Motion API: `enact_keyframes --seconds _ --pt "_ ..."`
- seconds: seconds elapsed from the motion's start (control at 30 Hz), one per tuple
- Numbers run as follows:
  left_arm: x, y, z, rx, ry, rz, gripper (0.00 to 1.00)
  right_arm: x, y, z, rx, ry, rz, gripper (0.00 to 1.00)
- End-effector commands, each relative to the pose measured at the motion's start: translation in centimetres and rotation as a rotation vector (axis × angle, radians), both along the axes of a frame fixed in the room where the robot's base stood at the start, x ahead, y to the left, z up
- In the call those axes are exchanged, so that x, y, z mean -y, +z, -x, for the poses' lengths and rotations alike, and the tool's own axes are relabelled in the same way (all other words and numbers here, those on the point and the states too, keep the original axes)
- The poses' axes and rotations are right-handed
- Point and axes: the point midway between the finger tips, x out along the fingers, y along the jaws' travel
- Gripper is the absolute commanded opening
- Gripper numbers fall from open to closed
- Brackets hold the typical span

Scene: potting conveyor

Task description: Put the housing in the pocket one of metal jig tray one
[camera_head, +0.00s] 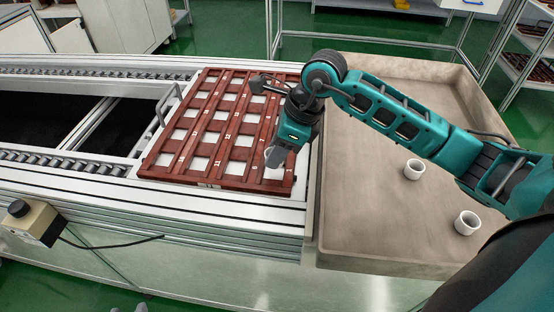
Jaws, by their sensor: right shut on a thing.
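The metal jig tray (160,172) is a reddish-brown grid of square pockets with pale floors, lying on the conveyor. My right gripper (272,162) comes in from the right and points down over the tray's front right corner. It is shut on a pale housing (270,167), which is mostly hidden by the fingers. The housing is at or just above a corner pocket; I cannot tell whether it touches the pocket floor. Two more white, ring-shaped housings stand apart in the beige bin, one in the middle (414,169) and one nearer the front (467,223). My left gripper does not show.
The beige bin (350,220) with raised walls adjoins the conveyor on the right and is mostly bare. A metal handle (166,104) stands at the tray's left edge. Roller tracks (60,160) run left. A beige button box (32,222) sits at the front left.

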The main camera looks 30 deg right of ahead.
Motion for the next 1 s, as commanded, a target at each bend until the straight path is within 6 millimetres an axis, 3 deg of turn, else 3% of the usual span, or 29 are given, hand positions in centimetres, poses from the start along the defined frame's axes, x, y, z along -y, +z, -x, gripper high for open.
enact_keyframes --seconds 0.17,0.57,0.6,0.83,1.0 --pt "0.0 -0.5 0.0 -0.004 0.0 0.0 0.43 -0.1 -2.9 0.1 -0.004 0.0 -0.002 0.08" --pt "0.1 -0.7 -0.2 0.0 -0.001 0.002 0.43 0.0 -3.6 0.0 -0.001 0.0 -0.001 0.08" --pt "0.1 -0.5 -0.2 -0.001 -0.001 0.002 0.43 0.0 -3.4 0.0 -0.001 0.0 -0.001 0.4" --pt "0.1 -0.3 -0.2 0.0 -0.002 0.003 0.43 0.0 -3.3 0.0 -0.001 -0.001 -0.001 0.62" --pt "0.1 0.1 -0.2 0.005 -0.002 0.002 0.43 0.5 -1.8 0.2 0.002 -0.001 0.002 0.62"
